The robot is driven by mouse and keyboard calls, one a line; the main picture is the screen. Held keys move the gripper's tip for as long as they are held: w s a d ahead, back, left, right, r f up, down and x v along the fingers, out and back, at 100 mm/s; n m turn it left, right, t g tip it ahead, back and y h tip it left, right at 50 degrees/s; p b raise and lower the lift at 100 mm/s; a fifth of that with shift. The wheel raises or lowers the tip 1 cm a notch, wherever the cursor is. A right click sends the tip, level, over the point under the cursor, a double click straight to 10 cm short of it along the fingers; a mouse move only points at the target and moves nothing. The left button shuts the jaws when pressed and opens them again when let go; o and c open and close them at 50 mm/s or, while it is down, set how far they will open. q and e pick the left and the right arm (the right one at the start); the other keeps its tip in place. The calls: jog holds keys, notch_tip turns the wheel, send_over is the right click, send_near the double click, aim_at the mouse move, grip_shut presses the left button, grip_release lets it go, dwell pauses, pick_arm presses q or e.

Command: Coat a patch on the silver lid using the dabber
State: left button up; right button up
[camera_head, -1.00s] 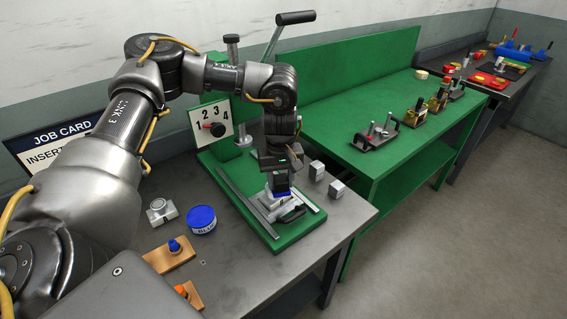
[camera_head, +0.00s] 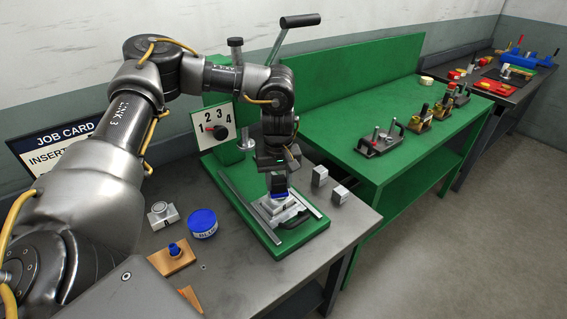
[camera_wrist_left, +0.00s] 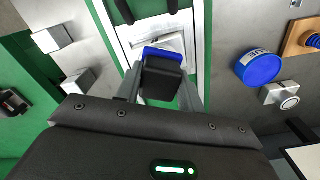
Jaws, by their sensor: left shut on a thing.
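My left gripper (camera_head: 279,190) is shut on a dark block with a blue band, which I take to be the dabber (camera_wrist_left: 164,65); its blue part also shows in the head view (camera_head: 279,194). The dabber is right over a pale silver square piece, likely the silver lid (camera_wrist_left: 140,51), on the green press bed (camera_head: 297,240). I cannot tell whether they touch, and the dabber hides part of the lid. No coated patch can be made out. My right gripper is not in view.
Left of the bed are a blue tin (camera_head: 203,223), a silver block with a round top (camera_head: 160,214) and a wooden holder with a blue knob (camera_head: 172,259). Two grey blocks (camera_head: 319,176) stand right of the bed. A green bench (camera_head: 340,120) stands behind with several tools.

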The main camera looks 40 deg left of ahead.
pick_arm(q)
jog(key=shift+s+d, duration=0.25)
jog(key=shift+d, duration=0.95)
notch_tip(320, 180, up, 8)
jog(key=p, duration=0.6)
jog(key=shift+d, duration=0.15)
jog(key=shift+s, duration=0.1)
